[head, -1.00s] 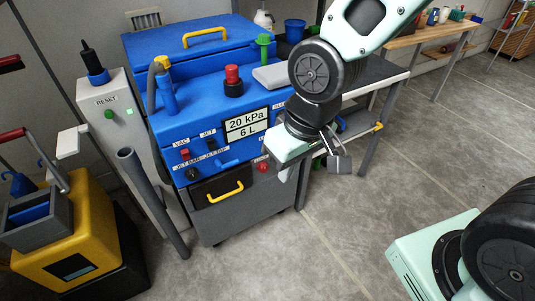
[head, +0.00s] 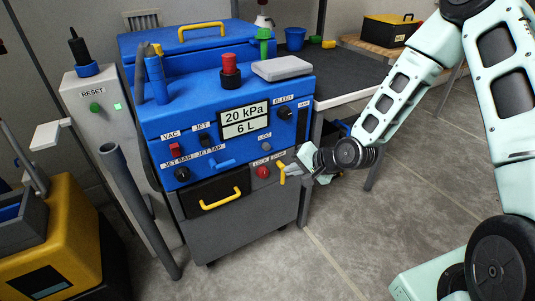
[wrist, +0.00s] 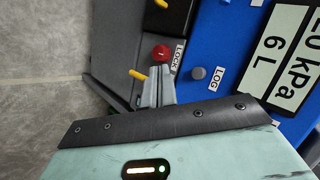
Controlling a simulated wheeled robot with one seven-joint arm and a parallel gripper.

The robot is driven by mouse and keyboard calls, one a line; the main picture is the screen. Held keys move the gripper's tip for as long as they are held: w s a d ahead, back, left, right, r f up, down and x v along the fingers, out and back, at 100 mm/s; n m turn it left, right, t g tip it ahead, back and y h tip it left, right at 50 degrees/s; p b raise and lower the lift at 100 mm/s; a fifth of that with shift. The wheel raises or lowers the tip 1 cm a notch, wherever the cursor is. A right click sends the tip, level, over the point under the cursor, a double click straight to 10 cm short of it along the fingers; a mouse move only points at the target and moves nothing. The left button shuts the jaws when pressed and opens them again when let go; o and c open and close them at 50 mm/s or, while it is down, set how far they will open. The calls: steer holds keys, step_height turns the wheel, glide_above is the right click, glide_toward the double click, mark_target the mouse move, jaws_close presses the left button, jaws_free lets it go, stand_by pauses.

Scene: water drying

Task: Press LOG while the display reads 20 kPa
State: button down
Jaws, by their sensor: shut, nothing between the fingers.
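The display (head: 245,119) on the blue machine reads 20 kPa over 6 L; it shows cut off and turned sideways in the wrist view (wrist: 284,55). The LOG button (head: 265,146) is a small round grey-blue button below the display, uncovered. It also shows in the wrist view (wrist: 198,73), to the right of my fingers and apart from them. My gripper (wrist: 162,74) is shut and empty. In the head view my gripper (head: 291,167) is at the panel's lower right, below and right of LOG, by the yellow DUMP lever. Contact with that lever cannot be told.
The red LOCK button (head: 263,172) sits below LOG, close to my fingers in the wrist view. The BLEED knob (head: 284,113) is above and right of LOG. A drawer with a yellow handle (head: 221,200) is lower left. Open floor lies to the right.

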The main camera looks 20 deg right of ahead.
steer(key=shift+w, duration=0.15)
steer(key=w+a, duration=0.2)
steer(key=w, duration=0.6)
steer(key=shift+w+b, duration=0.2)
steer(key=shift+b, duration=0.1)
steer(key=shift+w, duration=0.15)
stand_by(2.0)
steer(key=shift+w+a, duration=0.1)
steer(key=shift+w, duration=0.15)
steer(key=shift+w+a, duration=0.1)
steer(key=shift+w, duration=0.4)
stand_by(0.9)
steer(key=shift+s+p, duration=0.15)
steer(key=shift+p, duration=0.15)
steer(key=shift+s+d, duration=0.2)
steer(key=shift+s, duration=0.55)
steer(key=shift+s+d+p, duration=0.2)
steer(key=shift+s+p, duration=0.05)
steer(key=shift+s, duration=0.55)
steer(key=shift+s+d+p, duration=0.2)
steer(key=shift+s+p, duration=0.05)
steer(key=shift+s, duration=0.6)
steer(key=shift+s+d+p, duration=0.2)
steer(key=shift+s+p, duration=0.05)
steer(key=shift+s, duration=0.55)
